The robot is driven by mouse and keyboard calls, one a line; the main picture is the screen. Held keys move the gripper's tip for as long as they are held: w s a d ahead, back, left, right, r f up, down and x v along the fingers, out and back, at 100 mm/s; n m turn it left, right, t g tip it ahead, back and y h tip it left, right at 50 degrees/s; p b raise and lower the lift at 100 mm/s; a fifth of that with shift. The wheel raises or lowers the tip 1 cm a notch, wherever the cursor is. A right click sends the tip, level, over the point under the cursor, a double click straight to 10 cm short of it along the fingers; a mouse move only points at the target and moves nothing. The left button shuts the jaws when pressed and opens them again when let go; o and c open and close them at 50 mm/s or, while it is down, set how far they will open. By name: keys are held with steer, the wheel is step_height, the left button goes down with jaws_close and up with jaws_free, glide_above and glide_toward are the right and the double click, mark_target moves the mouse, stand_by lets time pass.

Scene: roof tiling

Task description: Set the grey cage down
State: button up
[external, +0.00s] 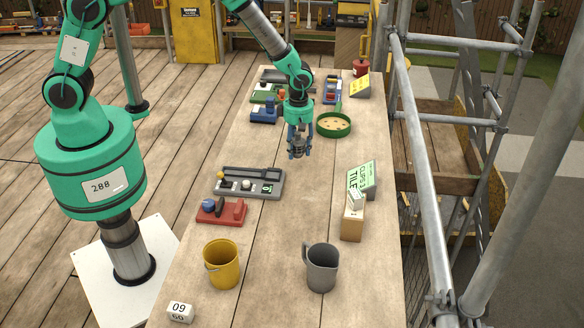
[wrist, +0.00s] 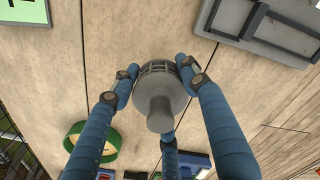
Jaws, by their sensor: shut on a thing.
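My gripper (external: 298,152) hangs over the middle of the long wooden table (external: 290,225), between the green round tray and the grey block with knobs. Its blue fingers also show in the wrist view (wrist: 160,80), closed around the grey cage (wrist: 162,88). The cage is a grey slotted body with a rounded stem toward the camera.
A green round tray (external: 334,134) lies behind, a grey block with knobs (external: 249,190) to the front left. A tile-clips sign (external: 371,178), a yellow bucket (external: 222,276) and a grey jug (external: 322,272) stand nearer. Bare planks lie around the gripper. Scaffold rails (external: 425,200) line the right.

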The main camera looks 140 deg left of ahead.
glide_above(310, 164)
steer(key=shift+f, duration=0.2)
stand_by(0.3)
steer(key=shift+f, duration=1.8)
steer(key=shift+f, duration=0.1)
steer(key=o, duration=0.9)
steer(key=shift+o, duration=0.2)
step_height(310, 164, up, 12)
